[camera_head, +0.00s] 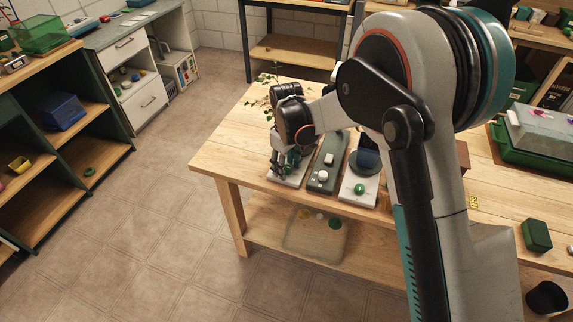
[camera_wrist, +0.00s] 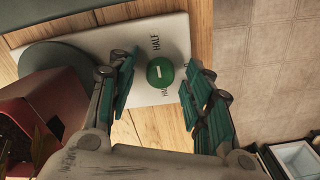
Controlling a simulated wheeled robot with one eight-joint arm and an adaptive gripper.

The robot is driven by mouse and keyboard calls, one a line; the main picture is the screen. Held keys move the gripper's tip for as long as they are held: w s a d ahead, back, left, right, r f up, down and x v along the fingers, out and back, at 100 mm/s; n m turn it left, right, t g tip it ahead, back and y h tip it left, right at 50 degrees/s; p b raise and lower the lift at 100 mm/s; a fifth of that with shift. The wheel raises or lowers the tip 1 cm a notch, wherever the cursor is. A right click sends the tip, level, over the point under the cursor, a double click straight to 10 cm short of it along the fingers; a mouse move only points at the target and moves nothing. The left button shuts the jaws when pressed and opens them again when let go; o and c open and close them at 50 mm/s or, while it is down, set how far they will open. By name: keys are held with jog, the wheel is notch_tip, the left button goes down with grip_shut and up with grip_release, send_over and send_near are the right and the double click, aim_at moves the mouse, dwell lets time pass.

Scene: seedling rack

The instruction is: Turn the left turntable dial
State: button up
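The left turntable's green round dial (camera_wrist: 160,73) carries a short white mark and sits on a white base plate (camera_wrist: 177,32) with "HALF" printed beside the dial. A dark turntable disc (camera_wrist: 58,53) is at the plate's left, with a red pot (camera_wrist: 62,98) over it. My gripper (camera_wrist: 158,61) is open, one finger on each side of the dial in the wrist view. Gaps show on both sides; its exact height over the plate cannot be told. In the head view, my gripper (camera_head: 287,161) is over the left plate and hides the dial.
Right of it stand a grey panel with a white knob (camera_head: 323,176) and the right turntable with a green dial (camera_head: 359,188). A leafy plant (camera_head: 268,92) rises behind my gripper. The wooden table's (camera_head: 225,158) left end is bare.

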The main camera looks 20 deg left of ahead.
notch_tip(320, 180, up, 12)
dwell(0.7)
